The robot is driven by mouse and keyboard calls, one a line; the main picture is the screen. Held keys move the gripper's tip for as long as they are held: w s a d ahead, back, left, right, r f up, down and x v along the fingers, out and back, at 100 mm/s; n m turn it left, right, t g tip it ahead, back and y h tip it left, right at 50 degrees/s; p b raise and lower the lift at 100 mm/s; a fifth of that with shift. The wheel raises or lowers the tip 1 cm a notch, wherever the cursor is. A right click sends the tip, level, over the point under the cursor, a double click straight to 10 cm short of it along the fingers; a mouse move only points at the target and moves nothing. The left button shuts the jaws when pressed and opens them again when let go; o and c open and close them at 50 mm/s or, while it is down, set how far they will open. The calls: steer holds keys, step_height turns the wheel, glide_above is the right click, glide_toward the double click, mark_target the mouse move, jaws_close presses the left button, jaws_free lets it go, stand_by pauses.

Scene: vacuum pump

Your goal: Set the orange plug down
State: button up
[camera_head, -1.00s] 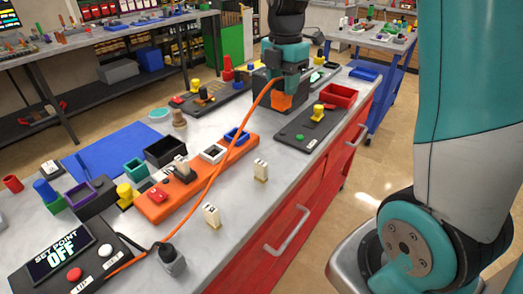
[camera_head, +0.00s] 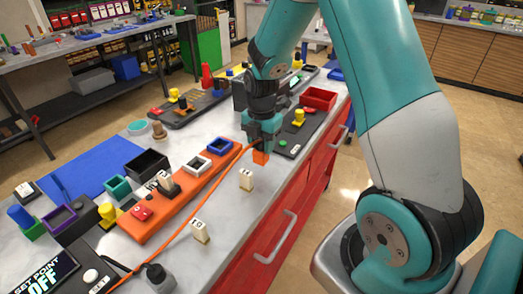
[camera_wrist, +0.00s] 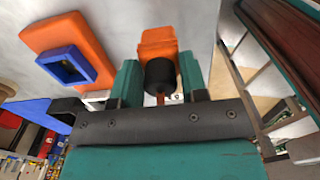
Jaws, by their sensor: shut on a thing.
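The orange plug (camera_head: 261,157) is held in my gripper (camera_head: 263,137) with its orange end pointing down, close to the grey worktop (camera_head: 265,208). I cannot tell whether it touches the worktop. In the wrist view the plug (camera_wrist: 158,42) sits between the teal fingers of my gripper (camera_wrist: 160,82), with a black round part and a short cord end facing the camera. An orange cable (camera_head: 195,215) runs from the plug across the worktop to the set point box (camera_head: 38,278) at the lower left.
An orange power strip (camera_head: 150,230) with a blue square socket (camera_head: 220,146) lies left of the plug. Two small white blocks (camera_head: 246,180) (camera_head: 200,232) stand nearby. Bare worktop lies in front.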

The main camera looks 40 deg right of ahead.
mark_target(262, 152)
steer(key=shift+f, duration=1.55)
steer(key=shift+f, duration=0.2)
steer(key=o, duration=0.9)
steer(key=shift+o, duration=0.2)
steer(key=shift+r, duration=0.2)
